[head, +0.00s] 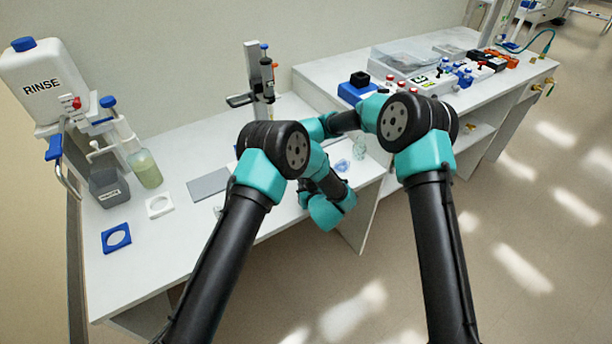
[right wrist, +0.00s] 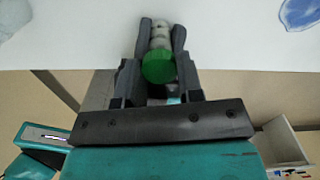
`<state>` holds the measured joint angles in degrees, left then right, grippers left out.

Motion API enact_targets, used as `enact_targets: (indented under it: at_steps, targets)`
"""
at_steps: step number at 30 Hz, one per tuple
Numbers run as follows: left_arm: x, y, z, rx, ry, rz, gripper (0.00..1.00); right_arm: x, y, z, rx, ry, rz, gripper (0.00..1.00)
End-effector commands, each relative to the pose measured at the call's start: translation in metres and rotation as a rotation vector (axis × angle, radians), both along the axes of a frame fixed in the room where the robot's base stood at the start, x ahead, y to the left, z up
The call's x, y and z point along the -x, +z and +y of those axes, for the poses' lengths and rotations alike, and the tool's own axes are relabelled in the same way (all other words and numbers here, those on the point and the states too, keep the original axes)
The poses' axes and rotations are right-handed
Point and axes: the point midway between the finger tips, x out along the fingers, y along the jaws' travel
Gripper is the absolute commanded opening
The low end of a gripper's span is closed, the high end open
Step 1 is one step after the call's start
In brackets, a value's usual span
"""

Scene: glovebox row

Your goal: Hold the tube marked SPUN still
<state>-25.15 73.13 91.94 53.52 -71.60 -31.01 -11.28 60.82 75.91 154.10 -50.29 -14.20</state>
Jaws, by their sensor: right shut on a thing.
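In the right wrist view my right gripper (right wrist: 161,38) is shut on a tube with a green cap (right wrist: 159,67). The cap faces the camera, and the pale tube body shows between the two dark fingers beyond it. No marking can be read on the tube, so I cannot tell whether it is the one marked SPUN. In the head view my arms cover the middle of the bench, and neither gripper shows clearly there. My left gripper is not in view.
A white RINSE bottle (head: 45,83) stands at the left above a grey cup (head: 109,188) and a squeeze bottle (head: 145,168). A blue square holder (head: 116,238) and a white one (head: 159,206) lie on the bench (head: 180,260).

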Motion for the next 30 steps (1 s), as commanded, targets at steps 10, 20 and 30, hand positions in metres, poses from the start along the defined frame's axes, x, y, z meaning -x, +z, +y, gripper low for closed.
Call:
enact_targets:
  at_steps: [10, 20, 30]
  targets:
    - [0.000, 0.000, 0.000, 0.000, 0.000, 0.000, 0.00, 0.000, 0.000, 0.000, 0.000, 0.004, 0.000, 0.41]
    - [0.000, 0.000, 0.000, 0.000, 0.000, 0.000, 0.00, 0.000, 0.000, 0.000, 0.000, 0.003, 0.000, 0.60]
    - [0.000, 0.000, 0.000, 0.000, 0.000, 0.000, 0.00, 0.000, 0.020, 0.000, 0.000, 0.003, -0.003, 0.60]
